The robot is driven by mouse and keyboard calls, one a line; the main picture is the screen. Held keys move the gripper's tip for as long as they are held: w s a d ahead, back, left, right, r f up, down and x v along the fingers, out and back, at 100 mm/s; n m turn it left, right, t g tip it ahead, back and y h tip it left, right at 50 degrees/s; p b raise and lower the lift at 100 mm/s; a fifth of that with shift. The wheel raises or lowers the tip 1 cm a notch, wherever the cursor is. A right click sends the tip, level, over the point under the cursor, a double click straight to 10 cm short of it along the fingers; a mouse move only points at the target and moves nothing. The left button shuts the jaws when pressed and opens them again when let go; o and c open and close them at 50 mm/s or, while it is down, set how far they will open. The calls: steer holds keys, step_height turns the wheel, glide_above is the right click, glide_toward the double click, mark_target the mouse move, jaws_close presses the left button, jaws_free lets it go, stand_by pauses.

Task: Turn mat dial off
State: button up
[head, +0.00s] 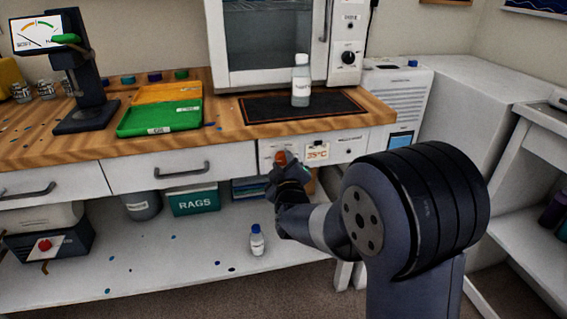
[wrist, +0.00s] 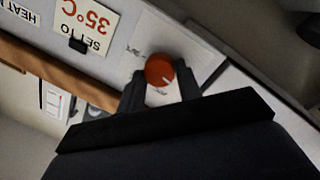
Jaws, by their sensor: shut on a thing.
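The mat dial is an orange-red round knob (wrist: 159,69) with a pale pointer line, on the white front panel under the bench top. In the head view the dial (head: 280,158) shows as a small orange spot just past my fingers. My gripper (head: 284,165) reaches it from the front; in the wrist view my gripper (wrist: 160,88) has a dark finger on each side of the knob, shut on it. The black heat mat (head: 330,115) lies on the wooden bench above, with a clear capped bottle (head: 301,82) standing upright on it. Any dial markings are too small to read.
A "35°C" card (head: 317,152) is on the panel just right of the dial. A drawer handle (head: 182,170) sticks out to the left. A small blue-capped bottle (head: 257,240) stands on the lower shelf (head: 190,270), below my gripper.

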steer(key=shift+n, duration=0.9)
steer(key=o, duration=1)
steer(key=s, duration=0.3)
steer(key=s+d+p, duration=0.1)
steer(key=s, duration=0.6)
steer(key=shift+s+d+f, duration=0.1)
steer(key=shift+s+d, duration=0.25)
steer(key=shift+w, duration=0.15)
